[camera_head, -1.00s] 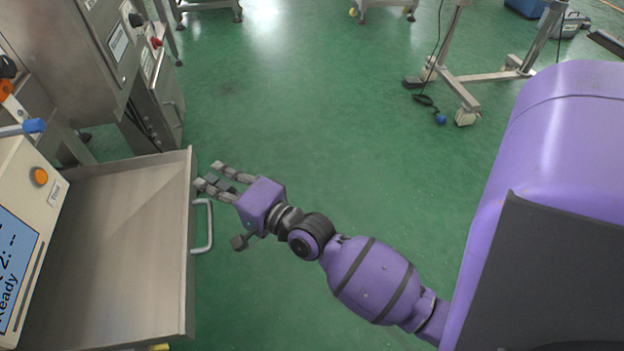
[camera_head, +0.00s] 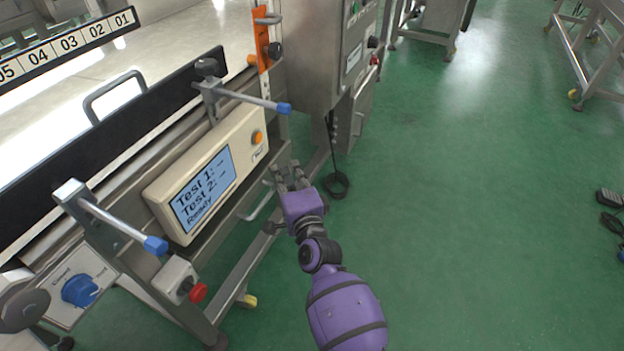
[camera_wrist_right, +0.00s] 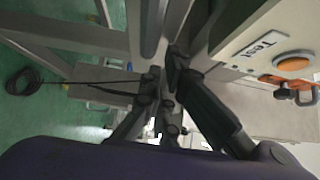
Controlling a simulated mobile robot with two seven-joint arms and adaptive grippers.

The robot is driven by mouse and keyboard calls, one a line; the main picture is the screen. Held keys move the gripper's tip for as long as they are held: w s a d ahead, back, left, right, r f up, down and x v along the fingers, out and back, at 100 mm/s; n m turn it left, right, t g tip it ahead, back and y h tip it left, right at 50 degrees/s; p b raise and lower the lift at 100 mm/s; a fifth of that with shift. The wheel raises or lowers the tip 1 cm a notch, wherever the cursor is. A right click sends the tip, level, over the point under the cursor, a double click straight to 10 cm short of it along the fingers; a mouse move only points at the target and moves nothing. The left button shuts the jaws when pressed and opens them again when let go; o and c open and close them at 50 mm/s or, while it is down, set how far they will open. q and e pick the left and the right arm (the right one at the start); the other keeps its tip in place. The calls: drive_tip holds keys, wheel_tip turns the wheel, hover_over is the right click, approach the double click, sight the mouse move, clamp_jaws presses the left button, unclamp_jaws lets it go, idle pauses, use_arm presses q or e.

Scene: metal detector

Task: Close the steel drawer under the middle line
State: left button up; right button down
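The steel drawer (camera_head: 232,215) sits under the cream display box of the middle line in the head view. Its front now lies close below the box, and its inside is not visible. I cannot tell whether it is fully flush. Its bar handle (camera_head: 258,203) sticks out from the front. My right gripper (camera_head: 285,172) is at the far end of the drawer front, just beyond the handle, its fingers apart with nothing seen between them. Its fingers (camera_wrist_right: 160,85) also show in the right wrist view, close to the frame; contact is unclear. My left gripper is not in view.
The display box (camera_head: 205,180) reads "Ready" and has an orange button. Blue-tipped clamp levers (camera_head: 250,98) and a red knob (camera_head: 198,292) stick out nearby. A steel cabinet (camera_head: 318,50) stands beyond, with a black cable (camera_head: 337,185) on the floor.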

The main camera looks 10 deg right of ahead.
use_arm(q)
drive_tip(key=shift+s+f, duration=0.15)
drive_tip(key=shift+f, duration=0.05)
use_arm(e)
drive_tip(key=w+a, duration=0.2)
drive_tip(key=a, duration=0.1)
drive_tip(key=shift+w+a, duration=0.1)
drive_tip(key=shift+a, duration=0.1)
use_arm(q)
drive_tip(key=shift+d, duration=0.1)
use_arm(e)
drive_tip(key=shift+f, duration=0.1)
